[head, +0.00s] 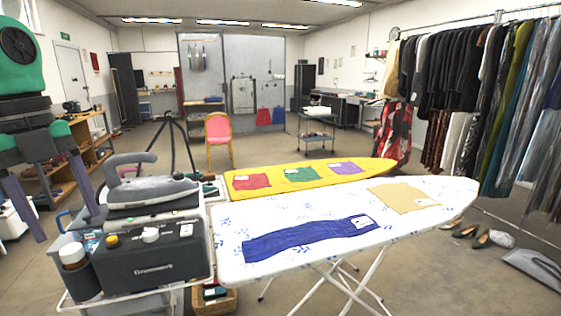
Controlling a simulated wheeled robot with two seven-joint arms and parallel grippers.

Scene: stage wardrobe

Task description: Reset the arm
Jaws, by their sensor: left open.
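My left gripper (68,226) hangs at the left edge of the head view, with its green and dark arm above it. Its two purple fingers point down and stand wide apart, with nothing between them. It is to the left of the steam iron (150,190), apart from the ironing boards. My right arm and gripper are not in view.
A white ironing board (330,258) with a blue cloth (300,241) and a tan cloth (403,197) stands in front. A yellow board (375,165) is behind it. A grey steam station (155,263) stands on a cart at left. Clothes hang at right (450,75).

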